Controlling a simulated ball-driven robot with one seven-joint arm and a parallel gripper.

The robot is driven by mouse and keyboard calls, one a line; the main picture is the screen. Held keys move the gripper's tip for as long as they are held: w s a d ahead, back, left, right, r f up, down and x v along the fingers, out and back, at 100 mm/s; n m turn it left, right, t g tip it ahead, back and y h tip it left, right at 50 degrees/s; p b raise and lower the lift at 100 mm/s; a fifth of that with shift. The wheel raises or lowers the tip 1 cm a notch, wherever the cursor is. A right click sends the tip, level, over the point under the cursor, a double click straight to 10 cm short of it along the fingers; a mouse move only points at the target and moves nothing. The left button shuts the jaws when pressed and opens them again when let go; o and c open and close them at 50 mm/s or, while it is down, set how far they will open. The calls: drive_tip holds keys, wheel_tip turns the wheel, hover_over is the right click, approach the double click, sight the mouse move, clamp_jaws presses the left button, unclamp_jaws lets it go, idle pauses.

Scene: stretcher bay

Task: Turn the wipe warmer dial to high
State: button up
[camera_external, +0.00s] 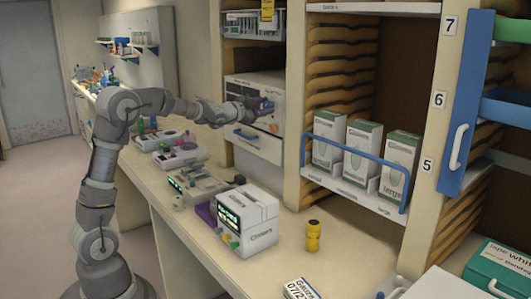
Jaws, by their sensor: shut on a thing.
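The wipe warmer looks to be the white boxy unit (274,83) on the shelf in the open cabinet, with printed labels on its front. My arm reaches across the counter from the left to its front. My gripper (262,106) is at the front face, shut on what looks like the dial. The dial itself is mostly hidden by the fingers, so its setting cannot be read.
A white drawer (258,142) with a blue handle is just below the unit. Several devices, including a white boxed one (262,222), line the counter. A yellow bottle (313,236) stands to the right. Glove boxes (361,149) sit behind a blue rail.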

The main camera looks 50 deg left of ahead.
drive_tip(key=o, duration=1)
drive_tip(key=shift+o, duration=0.2)
drive_tip(key=s+p, duration=0.1)
drive_tip(key=s, duration=0.6)
drive_tip(key=shift+s, duration=0.4)
